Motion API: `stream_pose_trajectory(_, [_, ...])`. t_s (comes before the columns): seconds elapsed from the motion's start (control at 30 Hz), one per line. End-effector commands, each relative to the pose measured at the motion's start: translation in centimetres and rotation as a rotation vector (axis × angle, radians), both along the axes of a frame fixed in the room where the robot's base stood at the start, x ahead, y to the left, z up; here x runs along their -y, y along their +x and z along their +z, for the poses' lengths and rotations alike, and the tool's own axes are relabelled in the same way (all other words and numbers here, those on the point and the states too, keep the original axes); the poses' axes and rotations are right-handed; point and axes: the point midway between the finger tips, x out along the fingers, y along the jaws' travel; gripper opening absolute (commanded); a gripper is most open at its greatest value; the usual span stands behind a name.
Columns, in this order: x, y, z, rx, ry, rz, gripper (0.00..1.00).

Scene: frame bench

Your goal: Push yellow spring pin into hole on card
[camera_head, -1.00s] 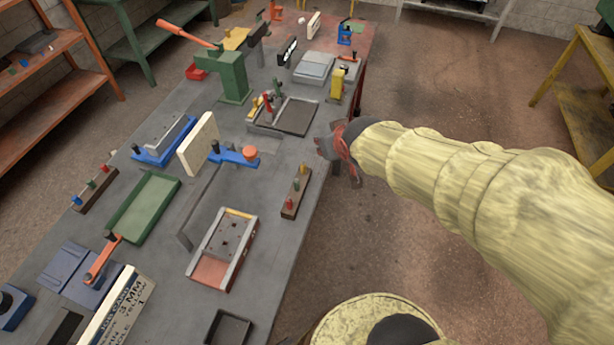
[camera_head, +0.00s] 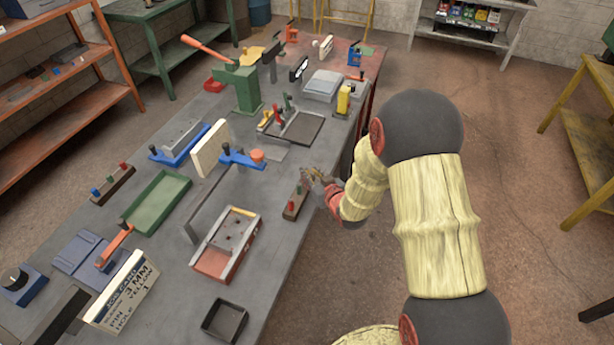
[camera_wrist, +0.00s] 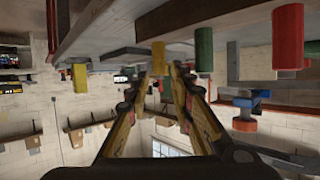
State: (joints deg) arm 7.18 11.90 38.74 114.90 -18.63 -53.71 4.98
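My gripper (camera_head: 318,178) is at the far end of a small wooden pin rack (camera_head: 290,213) at the bench's right edge. The rack holds a red pin (camera_wrist: 288,36) and a green pin (camera_wrist: 203,54). In the upside-down wrist view, a yellow pin (camera_wrist: 158,56) appears between my open fingertips (camera_wrist: 161,72); contact cannot be told. The fingers partly hide that end in the head view. A job card (camera_head: 122,292) stands front left, with "3 MM" and "YELLOW" legible. A metal plate with several dark holes (camera_head: 232,232) sits in a tray-like fixture left of the rack.
A blue clamp (camera_head: 240,158) with an orange knob and a cream upright board (camera_head: 209,148) stand behind the fixture. A green tray (camera_head: 158,200) and another pin rack (camera_head: 112,187) lie left. A dark open box (camera_head: 225,320) is in front.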

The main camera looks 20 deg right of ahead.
Motion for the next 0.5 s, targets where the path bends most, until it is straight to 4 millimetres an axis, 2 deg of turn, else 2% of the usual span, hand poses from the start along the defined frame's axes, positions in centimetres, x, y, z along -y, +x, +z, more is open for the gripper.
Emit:
stream_pose_trajectory(0.1, [-0.4,1.7,-0.8,0.0,0.0,0.002,0.23])
stream_pose_trajectory(0.37, [-0.6,3.4,-1.5,-0.001,0.0,0.0,0.23])
stream_pose_trajectory(0.5, [-0.8,4.9,-2.4,-0.002,0.0,0.0,0.23])
